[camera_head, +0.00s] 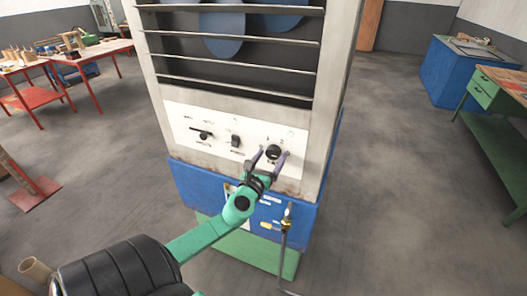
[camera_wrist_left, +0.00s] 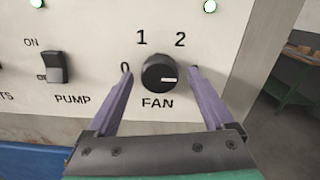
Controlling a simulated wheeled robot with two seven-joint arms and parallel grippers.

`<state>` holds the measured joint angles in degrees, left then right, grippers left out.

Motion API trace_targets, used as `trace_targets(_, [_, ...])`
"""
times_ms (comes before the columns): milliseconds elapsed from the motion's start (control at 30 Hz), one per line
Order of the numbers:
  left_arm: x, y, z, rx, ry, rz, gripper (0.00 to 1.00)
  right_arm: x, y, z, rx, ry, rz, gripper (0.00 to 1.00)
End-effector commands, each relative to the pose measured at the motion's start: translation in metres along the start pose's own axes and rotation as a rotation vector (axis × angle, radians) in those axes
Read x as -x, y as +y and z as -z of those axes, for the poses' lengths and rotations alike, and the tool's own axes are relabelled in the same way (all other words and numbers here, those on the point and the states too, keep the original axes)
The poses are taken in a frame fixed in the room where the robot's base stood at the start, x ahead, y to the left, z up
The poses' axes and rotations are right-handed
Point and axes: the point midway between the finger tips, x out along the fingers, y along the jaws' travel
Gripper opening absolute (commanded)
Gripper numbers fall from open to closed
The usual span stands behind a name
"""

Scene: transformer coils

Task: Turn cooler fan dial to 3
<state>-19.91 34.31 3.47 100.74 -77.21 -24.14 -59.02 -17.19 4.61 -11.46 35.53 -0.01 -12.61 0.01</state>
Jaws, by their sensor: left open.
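The fan dial (camera_wrist_left: 158,73) is a round black knob on the cooler's white control panel, above the word FAN. Marks 0, 1 and 2 show around it; no 3 is visible, and the right-hand finger covers part of the panel there. The dial's white pointer line points to the right, slightly down. The dial also shows in the head view (camera_head: 273,151). My left gripper (camera_head: 271,156) is open, with one purple finger on each side of the dial. In the left wrist view, small gaps seem to separate the fingers from the knob. My right gripper is not in view.
The pump switch (camera_wrist_left: 54,67), marked ON, is left of the dial. A further black control (camera_head: 203,134) is at the panel's left. A tap with a pipe (camera_head: 286,222) stands below the panel. Worktables (camera_head: 90,52) are at the far left, with open floor around the cooler.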

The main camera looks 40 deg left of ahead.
Motion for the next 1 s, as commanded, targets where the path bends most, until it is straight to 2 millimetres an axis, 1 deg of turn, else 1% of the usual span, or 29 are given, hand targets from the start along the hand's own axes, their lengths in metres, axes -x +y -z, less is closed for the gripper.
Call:
trace_targets(67, [0.01, 0.0, 0.003, 0.0, 0.004, 0.001, 0.87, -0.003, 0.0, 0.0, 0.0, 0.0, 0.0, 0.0])
trace_targets(167, [0.03, 0.001, 0.005, 0.0, 0.005, -0.001, 0.87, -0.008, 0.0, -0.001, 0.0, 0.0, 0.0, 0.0])
trace_targets(267, [0.057, 0.001, 0.006, 0.0, 0.007, 0.0, 0.87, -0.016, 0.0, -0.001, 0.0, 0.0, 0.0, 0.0])
trace_targets(400, [0.096, 0.002, 0.009, 0.001, 0.007, -0.003, 0.87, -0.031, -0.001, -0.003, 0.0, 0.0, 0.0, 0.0])
trace_targets(533, [0.123, 0.002, 0.007, -0.001, 0.005, -0.003, 0.87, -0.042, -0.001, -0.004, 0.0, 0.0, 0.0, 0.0])
trace_targets(600, [0.133, 0.001, 0.005, 0.0, 0.004, -0.002, 0.87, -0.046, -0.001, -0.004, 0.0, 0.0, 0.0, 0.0])
trace_targets(700, [0.14, 0.001, 0.003, -0.001, 0.002, -0.002, 0.87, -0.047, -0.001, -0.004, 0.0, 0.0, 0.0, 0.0])
trace_targets(1000, [0.141, 0.0, 0.0, -0.001, 0.002, -0.001, 0.87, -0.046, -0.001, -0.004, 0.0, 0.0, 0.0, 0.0])
